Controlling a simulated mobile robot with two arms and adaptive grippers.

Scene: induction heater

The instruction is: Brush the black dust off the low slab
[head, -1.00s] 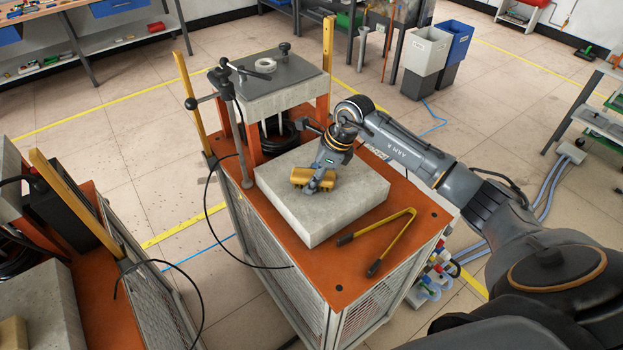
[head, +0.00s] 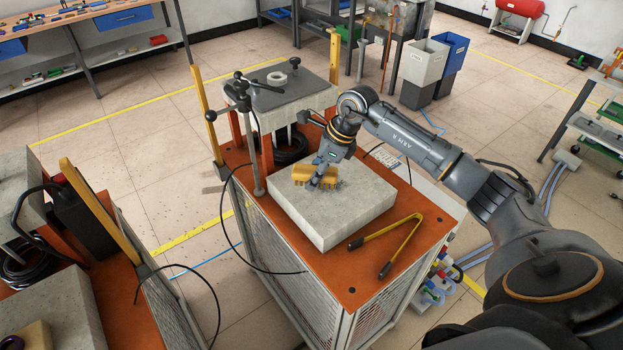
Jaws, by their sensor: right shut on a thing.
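The low slab (head: 345,212) is a grey concrete block lying on the orange top of a cart. My right gripper (head: 318,181) is shut on a yellow-brown brush (head: 300,177) and holds it at the top of the slab, left of its middle. The gripper covers the middle of the brush. Whether the bristles touch the slab is too small to tell. Some dark dust (head: 341,184) shows on the slab just right of the brush. My left gripper is not in view.
Yellow-handled tongs (head: 405,233) lie on the orange cart top (head: 362,285) in front of the slab. A press with a raised slab (head: 285,97) stands behind. Another cart with concrete blocks (head: 50,305) is at the left. A black cable (head: 222,230) hangs at the cart's left side.

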